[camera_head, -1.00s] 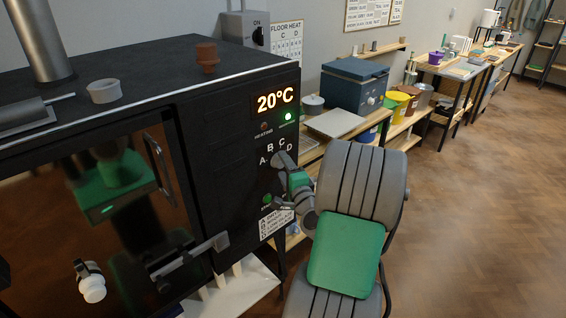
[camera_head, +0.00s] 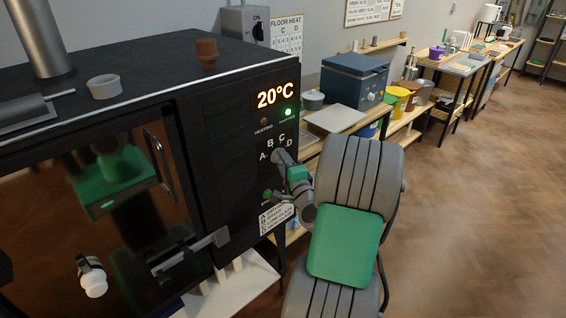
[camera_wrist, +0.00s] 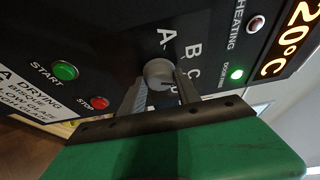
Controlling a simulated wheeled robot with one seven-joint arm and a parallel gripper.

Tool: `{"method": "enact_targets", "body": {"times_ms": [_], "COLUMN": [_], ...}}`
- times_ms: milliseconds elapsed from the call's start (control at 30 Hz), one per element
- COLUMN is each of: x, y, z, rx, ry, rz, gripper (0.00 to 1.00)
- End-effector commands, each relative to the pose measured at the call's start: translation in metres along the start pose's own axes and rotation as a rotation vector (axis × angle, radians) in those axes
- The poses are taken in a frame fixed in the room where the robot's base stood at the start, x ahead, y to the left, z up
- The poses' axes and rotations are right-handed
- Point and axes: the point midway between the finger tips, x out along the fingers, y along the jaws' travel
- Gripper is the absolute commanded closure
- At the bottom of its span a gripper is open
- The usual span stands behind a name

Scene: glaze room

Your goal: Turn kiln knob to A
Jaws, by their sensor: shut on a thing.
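The kiln knob (camera_wrist: 159,72) is a round grey dial on the kiln's black control panel, with white letters A, B, C and D around it. My gripper (camera_wrist: 163,90) is shut on the knob, one finger on each side. I cannot tell which letter the knob's pointer faces. The lit display (camera_head: 275,96) reads 20°C, with a green light on below it and the heating light (camera_head: 264,122) unlit.
A green start button (camera_wrist: 65,71) and a red stop button (camera_wrist: 99,103) sit close to the knob. The kiln door handle (camera_head: 158,160) and latch lever (camera_head: 192,256) stick out at the left. A bench with a blue box (camera_head: 354,82) stands beyond; the floor at right is clear.

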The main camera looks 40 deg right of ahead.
Motion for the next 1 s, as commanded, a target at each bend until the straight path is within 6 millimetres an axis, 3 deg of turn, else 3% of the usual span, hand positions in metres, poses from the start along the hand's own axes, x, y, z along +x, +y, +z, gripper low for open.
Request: {"method": "enact_targets", "body": {"times_ms": [467, 1000], "x": [0.0, 0.0], "y": [0.006, 0.02], "z": [0.0, -0.001], "rx": [-0.06, -0.46], "ry": [-0.001, 0.0], "rz": [-0.026, -0.194], "gripper": [1.0, 1.0]}}
